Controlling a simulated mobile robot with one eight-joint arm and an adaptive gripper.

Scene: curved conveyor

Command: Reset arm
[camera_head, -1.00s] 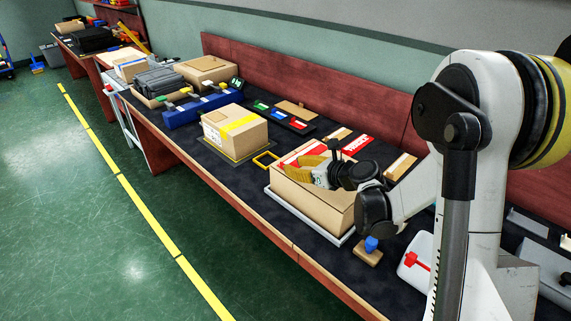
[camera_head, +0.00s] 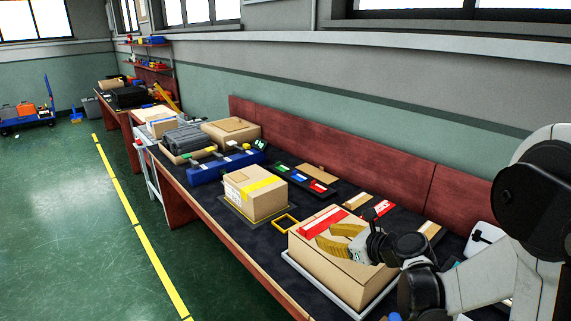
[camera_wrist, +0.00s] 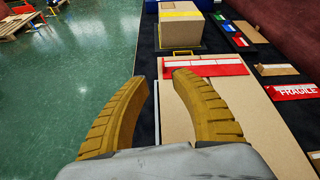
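My gripper (camera_head: 334,238) has yellow-brown ribbed fingers. In the head view it is over a cardboard box (camera_head: 326,270) near the front of the long workbench, at the right. In the wrist view my gripper (camera_wrist: 155,88) shows its two fingertips apart with nothing between them. The box (camera_wrist: 240,105), with red and white tape, lies beneath and to the right of the fingers. I cannot tell whether the fingers touch it.
A taped carton (camera_head: 255,192) stands farther along the bench. Beyond it are a blue toolbox (camera_head: 225,168), a grey case (camera_head: 185,139) and another box (camera_head: 231,131). Small colored bins (camera_head: 300,180) lie near the red backboard (camera_head: 330,150). The green floor (camera_head: 75,220) at left is clear.

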